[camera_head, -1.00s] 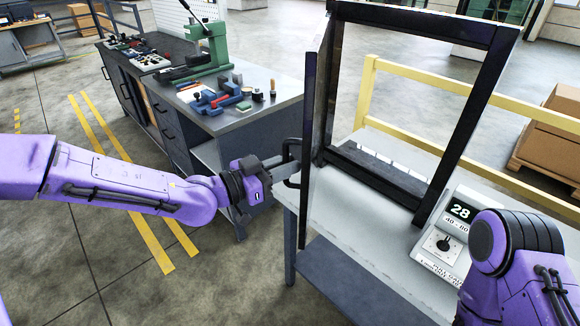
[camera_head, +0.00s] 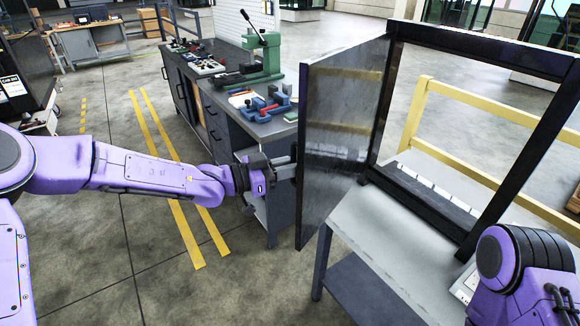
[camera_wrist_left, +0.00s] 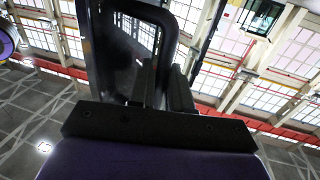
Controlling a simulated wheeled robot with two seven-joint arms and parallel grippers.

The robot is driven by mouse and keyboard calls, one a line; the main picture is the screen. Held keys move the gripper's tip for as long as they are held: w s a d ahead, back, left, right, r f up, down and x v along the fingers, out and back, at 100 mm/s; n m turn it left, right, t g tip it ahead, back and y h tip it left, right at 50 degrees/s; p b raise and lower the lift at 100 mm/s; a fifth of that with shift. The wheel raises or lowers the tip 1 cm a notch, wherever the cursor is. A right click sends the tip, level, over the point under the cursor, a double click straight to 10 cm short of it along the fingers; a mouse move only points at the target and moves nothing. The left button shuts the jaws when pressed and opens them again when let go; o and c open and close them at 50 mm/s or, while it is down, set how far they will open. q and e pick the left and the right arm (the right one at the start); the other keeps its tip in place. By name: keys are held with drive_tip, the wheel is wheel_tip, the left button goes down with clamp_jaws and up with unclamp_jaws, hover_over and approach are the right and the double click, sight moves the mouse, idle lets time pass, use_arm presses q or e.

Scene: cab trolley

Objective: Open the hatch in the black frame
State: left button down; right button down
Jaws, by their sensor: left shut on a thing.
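The hatch (camera_head: 340,125) is a dark-edged, see-through panel hinged on the left post of the black frame (camera_head: 490,47). It stands swung well out from the frame, its face turned toward me, and the frame's opening is clear. My left gripper (camera_head: 286,166) is at the hatch's free edge, shut on the hatch handle, which is mostly hidden behind the panel in the head view. In the left wrist view the black looped handle (camera_wrist_left: 140,9) rises by the fingers of my left gripper (camera_wrist_left: 165,88). My right arm shows at the lower right, but its gripper is out of view.
The frame stands on a grey table (camera_head: 400,260) with a lower shelf (camera_head: 360,290). A workbench (camera_head: 225,120) with tools and a green press (camera_head: 255,60) is behind my left arm. A yellow rail (camera_head: 460,165) runs behind the frame. Floor at the front left is clear.

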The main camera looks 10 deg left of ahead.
use_arm(q)
drive_tip(key=c, duration=1.4)
unclamp_jaws()
drive_tip(key=shift+w+r, duration=0.15)
drive_tip(key=shift+r, duration=0.25)
drive_tip(key=shift+o, duration=0.9)
drive_tip(key=shift+d, duration=0.15)
drive_tip(key=shift+w+d+f, duration=0.15)
drive_tip(key=shift+f, duration=0.1)
drive_tip(key=b+v, duration=0.2)
drive_tip(key=v, duration=0.8)
drive_tip(key=shift+a+b, duration=0.2)
drive_tip(key=shift+b, duration=0.1)
